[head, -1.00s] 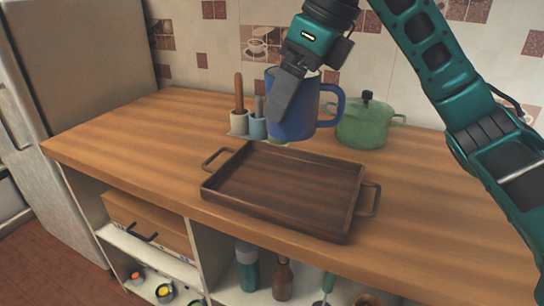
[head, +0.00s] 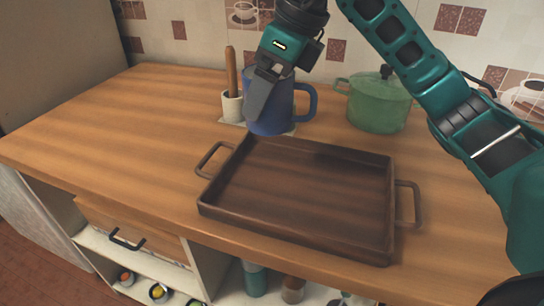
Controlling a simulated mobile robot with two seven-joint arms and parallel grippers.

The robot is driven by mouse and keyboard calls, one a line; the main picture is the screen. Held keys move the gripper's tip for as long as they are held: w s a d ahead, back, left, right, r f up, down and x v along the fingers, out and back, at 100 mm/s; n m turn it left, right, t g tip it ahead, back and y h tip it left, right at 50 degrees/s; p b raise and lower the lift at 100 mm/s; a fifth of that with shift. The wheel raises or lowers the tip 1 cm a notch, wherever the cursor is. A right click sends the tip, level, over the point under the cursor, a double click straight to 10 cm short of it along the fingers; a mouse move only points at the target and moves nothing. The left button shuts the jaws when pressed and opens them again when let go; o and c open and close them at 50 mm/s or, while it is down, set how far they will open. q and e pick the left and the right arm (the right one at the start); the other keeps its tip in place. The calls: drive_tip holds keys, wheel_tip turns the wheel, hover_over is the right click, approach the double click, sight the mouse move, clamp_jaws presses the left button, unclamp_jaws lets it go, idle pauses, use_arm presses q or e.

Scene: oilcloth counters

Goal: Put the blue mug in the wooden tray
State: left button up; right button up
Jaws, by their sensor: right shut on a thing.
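The blue mug (head: 272,111) is upright behind the tray's back left part, with its handle to the right. My right gripper (head: 260,98) comes down from above and is shut on the mug; a grey finger covers its left side. The mug's bottom overlaps a pale thing behind it, and I cannot tell whether it touches anything below. The dark wooden tray (head: 296,240) lies empty on the counter, with a handle at each end. My left gripper is not in view.
A green pot (head: 379,104) with a lid stands at the back right. A white holder (head: 232,107) with a wooden-handled utensil (head: 231,70) stands left of the mug. The wooden counter (head: 120,130) is clear on the left. Shelves with bottles lie below its front edge.

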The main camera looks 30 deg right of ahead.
wheel_tip(320, 180, down, 12)
drive_tip(key=shift+f+b, duration=0.15)
drive_tip(key=shift+b, duration=0.6)
drive_tip(key=shift+f, duration=0.1)
drive_tip(key=o, duration=1.1)
drive_tip(key=shift+c, duration=0.2)
drive_tip(key=shift+d+r, duration=0.1)
drive_tip(key=shift+r, duration=0.4)
drive_tip(key=p+v, duration=0.1)
drive_tip(key=v, duration=1)
drive_tip(key=shift+s, duration=0.2)
